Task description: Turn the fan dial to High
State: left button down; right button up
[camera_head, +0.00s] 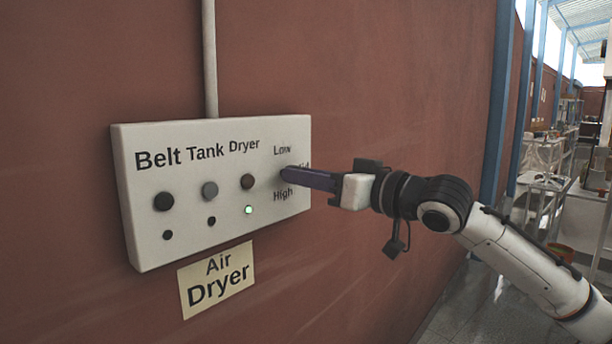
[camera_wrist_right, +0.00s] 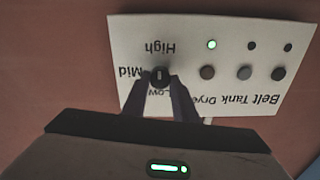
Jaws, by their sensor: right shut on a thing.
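The fan dial (camera_wrist_right: 160,75) is a small round black knob with a light mark, seen in the right wrist view, which shows the panel upside down. The labels High, Mid and Low stand around it; I cannot tell which end of its mark points. The dial sits on a white control panel (camera_head: 135,190) headed Belt, Tank, Dryer. My right gripper (camera_head: 287,174) reaches the panel from the right, its dark fingers on both sides of the dial, shut on it; they also show in the wrist view (camera_wrist_right: 160,86). In the head view the fingers hide the dial and most of Mid.
The panel has dark and grey round buttons (camera_head: 209,191) and a lit green lamp (camera_head: 248,210) under Dryer. An Air Dryer sign (camera_head: 216,279) is below it. A conduit (camera_head: 209,60) runs up the red wall. Shelving (camera_head: 545,160) stands far right.

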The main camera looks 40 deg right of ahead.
pick_arm(q)
jog(key=shift+r, duration=0.1)
pick_arm(e)
jog(key=shift+m, duration=0.6)
jog(key=shift+f, duration=0.1)
jog(key=o, duration=1)
jog(key=shift+o, duration=0.2)
pick_arm(q)
jog(key=shift+f, duration=0.2)
pick_arm(e)
jog(key=shift+s, duration=0.1)
pick_arm(q)
jog(key=shift+w+d+f+b, duration=0.2)
jog(key=shift+f+b, duration=0.2)
jog(key=shift+b, duration=0.4)
jog(key=shift+w+d+f+b, duration=0.1)
jog(key=shift+d+f+b, duration=0.25)
jog(key=shift+b, duration=0.5)
jog(key=shift+w+d+f+b, duration=0.1)
jog(key=shift+f+b, duration=0.4)
jog(key=shift+b, duration=0.3)
pick_arm(e)
jog(key=v, duration=1)
pick_arm(q)
jog(key=shift+f, duration=0.1)
pick_arm(e)
jog(key=shift+d, duration=0.1)
